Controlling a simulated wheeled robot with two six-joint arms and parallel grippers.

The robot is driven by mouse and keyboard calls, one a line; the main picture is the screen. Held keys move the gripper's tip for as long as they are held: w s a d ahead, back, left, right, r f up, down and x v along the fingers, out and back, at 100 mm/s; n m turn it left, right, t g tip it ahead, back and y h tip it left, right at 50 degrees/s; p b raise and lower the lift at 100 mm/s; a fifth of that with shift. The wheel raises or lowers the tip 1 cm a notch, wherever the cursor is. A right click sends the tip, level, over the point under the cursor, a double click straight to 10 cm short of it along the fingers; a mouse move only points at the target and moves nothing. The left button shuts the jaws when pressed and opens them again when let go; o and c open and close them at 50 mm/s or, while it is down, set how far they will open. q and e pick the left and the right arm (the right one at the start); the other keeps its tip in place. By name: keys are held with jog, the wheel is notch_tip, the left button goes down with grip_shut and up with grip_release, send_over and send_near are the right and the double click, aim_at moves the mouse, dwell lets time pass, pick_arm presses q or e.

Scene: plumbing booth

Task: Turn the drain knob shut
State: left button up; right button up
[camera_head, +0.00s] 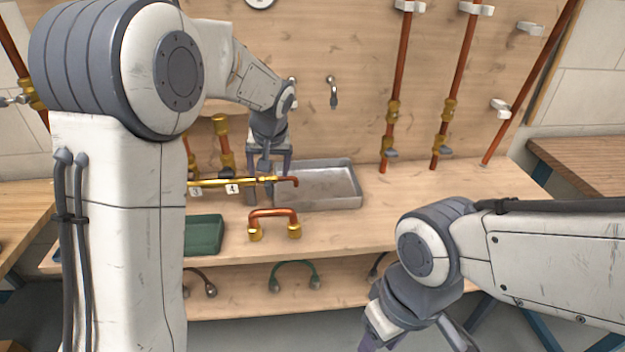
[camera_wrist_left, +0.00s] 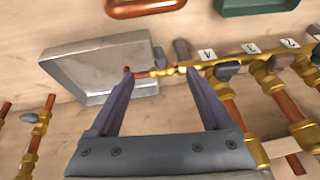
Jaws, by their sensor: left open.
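The brass manifold (camera_head: 215,182) runs across the bench and ends at right in a short copper spout (camera_head: 290,181) over a metal tray (camera_head: 352,203). In the left wrist view, the manifold's end shows small grey knobs (camera_wrist_left: 160,58) beside the brass fitting (camera_wrist_left: 170,71); I cannot tell for sure which is the drain knob. My left gripper (camera_head: 269,172) points down over this end and is open, with its fingers apart (camera_wrist_left: 158,74) on either side of the fitting. Contact with a knob is not clear. My right gripper (camera_head: 415,342) is low in front, its tips cut off by the frame.
A copper U-pipe with brass ends (camera_head: 273,213) and a green box (camera_head: 204,235) lie in front of the manifold. Vertical copper pipes (camera_head: 398,70) stand along the back panel. The bench right of the tray (camera_head: 430,205) is clear.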

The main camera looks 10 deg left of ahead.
pick_arm(q)
jog(key=s+d+r+m+h+p, duration=0.1)
jog(key=s+d+r+p, duration=0.3)
jog(key=s, duration=0.4)
jog(key=s+d+r+m+g+h+p, duration=0.1)
jog(key=s+d+r+m+p, duration=0.3)
jog(key=s+d, duration=0.4)
jog(key=shift+s+d+r+g+p, duration=0.3)
jog(key=shift+d+r+p, duration=0.4)
jog(key=shift+r, duration=0.35)
jog(key=shift+a, duration=0.1)
